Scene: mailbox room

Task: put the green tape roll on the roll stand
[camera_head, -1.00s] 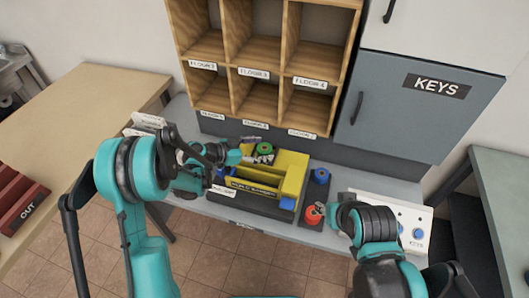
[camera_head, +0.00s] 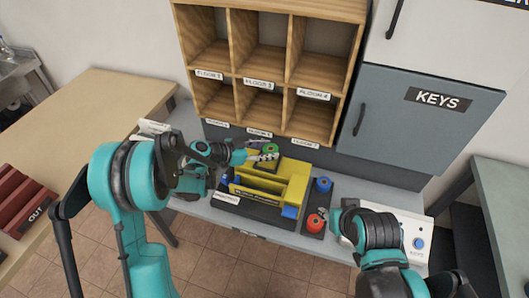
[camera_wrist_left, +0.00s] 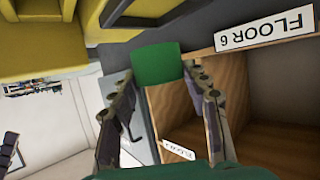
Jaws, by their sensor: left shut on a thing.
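The green tape roll (camera_head: 270,149) is between the fingers of my left gripper (camera_head: 264,156), at the back of the yellow caddy in the head view. In the left wrist view the green roll (camera_wrist_left: 157,64) sits between the fingertips of the left gripper (camera_wrist_left: 160,82), which is shut on it. To the right of the caddy, a dark strip that looks like the roll stand (camera_head: 313,236) bears a blue roll (camera_head: 322,184) and a red roll (camera_head: 315,223). My right gripper (camera_head: 336,220) is close to the red roll; its fingers are mostly hidden by its own arm.
The yellow caddy (camera_head: 298,190) stands on the grey counter. Wooden pigeonholes (camera_head: 262,80) rise close behind it. A blue-grey KEYS cabinet (camera_head: 420,125) is at the back right. A white key panel (camera_head: 388,222) lies right of the strip.

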